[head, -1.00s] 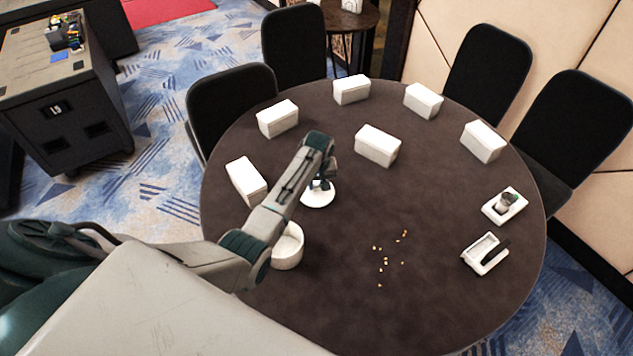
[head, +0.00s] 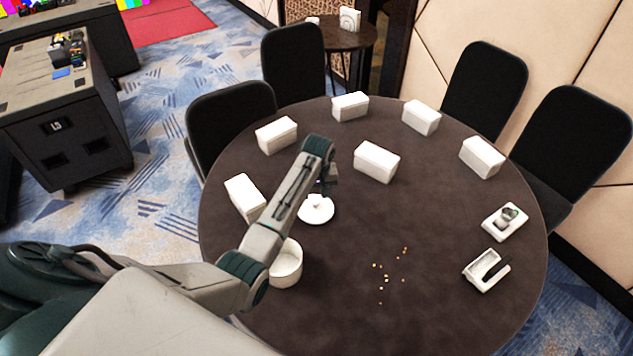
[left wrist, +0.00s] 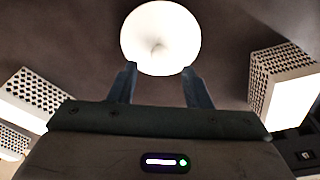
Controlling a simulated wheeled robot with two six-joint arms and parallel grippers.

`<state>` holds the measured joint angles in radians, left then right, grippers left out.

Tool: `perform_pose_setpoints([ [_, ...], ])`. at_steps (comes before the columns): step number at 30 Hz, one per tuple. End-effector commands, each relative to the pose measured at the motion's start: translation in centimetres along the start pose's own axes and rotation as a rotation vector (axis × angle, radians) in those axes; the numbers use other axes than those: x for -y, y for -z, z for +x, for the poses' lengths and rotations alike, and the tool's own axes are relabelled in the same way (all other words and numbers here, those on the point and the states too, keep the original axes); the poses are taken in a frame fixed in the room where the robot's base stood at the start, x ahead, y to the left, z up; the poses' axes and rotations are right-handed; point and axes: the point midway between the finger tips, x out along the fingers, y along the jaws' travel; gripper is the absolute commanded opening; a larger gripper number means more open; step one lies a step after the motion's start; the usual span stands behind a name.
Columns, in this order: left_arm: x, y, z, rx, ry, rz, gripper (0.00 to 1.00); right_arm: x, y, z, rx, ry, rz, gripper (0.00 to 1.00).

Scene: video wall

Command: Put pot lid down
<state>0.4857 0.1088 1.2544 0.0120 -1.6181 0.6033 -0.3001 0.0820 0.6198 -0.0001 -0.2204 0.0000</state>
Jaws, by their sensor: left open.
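The white round pot lid (head: 318,214) lies on the dark round table, its small knob pointing up; it also shows in the left wrist view (left wrist: 160,48). My left gripper (head: 326,186) is just above and behind the lid, partly hidden by its own arm. In the left wrist view its two fingers (left wrist: 160,88) are spread with nothing between them, and the lid lies beyond the tips. The white open pot (head: 287,266) stands on the table in front of the lid, partly covered by my left arm. My right gripper is not in view.
Several white boxes (head: 377,162) stand around the far side of the table (head: 400,215). Small crumbs (head: 386,277) lie right of the pot. Two white trays (head: 505,222) (head: 486,270) are at the right edge. Black chairs surround the far side. The table's middle right is clear.

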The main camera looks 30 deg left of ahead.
Motion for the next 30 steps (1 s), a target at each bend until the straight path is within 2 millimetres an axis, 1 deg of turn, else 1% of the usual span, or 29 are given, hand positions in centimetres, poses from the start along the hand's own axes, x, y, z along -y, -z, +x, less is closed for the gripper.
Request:
perform_pose_setpoints([
  [3, -0.1, 0.1, -2.5, -0.004, -0.003, 0.000, 0.44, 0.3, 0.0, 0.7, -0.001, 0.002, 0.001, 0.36],
  [6, 0.0, 0.0, -4.3, -0.004, -0.002, 0.000, 0.44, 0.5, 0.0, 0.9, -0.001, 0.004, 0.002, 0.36],
  [9, 0.0, 0.0, -5.7, -0.002, -0.001, 0.000, 0.44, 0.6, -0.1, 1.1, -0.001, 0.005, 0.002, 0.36],
  [12, 0.0, 0.0, -6.6, -0.001, 0.000, 0.000, 0.44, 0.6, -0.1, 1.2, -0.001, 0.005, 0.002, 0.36],
  [17, 0.0, 0.0, -7.0, 0.000, 0.000, 0.000, 0.44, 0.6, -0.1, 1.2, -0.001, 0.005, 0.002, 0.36],
  [30, 0.0, 0.0, -7.0, 0.000, 0.001, 0.000, 0.44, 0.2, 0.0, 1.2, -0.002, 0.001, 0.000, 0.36],
])
